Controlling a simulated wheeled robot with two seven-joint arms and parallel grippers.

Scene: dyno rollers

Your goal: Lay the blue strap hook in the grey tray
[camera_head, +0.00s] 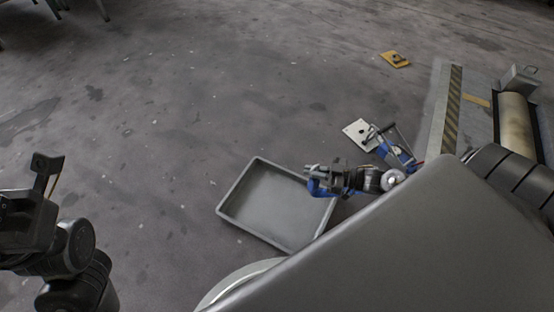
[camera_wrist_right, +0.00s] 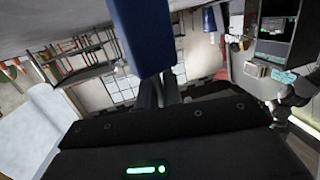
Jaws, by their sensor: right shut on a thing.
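The grey tray (camera_head: 232,187) lies on the floor near the middle of the head view, and its inside looks empty. My right gripper (camera_head: 322,178) is at the tray's right edge, shut on the blue strap hook (camera_head: 318,189). In the right wrist view the blue strap hook (camera_wrist_right: 143,35) shows as a flat blue piece at the right gripper's fingers (camera_wrist_right: 158,92). In the head view I cannot tell how high it is above the rim. My left gripper (camera_head: 45,175) is at the left edge, away from the tray, its jaws unclear.
A white plate (camera_head: 358,131) lies right of the tray, with a blue and metal item (camera_head: 397,156) beside it. A yellow plate (camera_head: 395,59) lies farther back. The roller unit (camera_head: 520,125) stands at the right. The floor left of the tray is clear.

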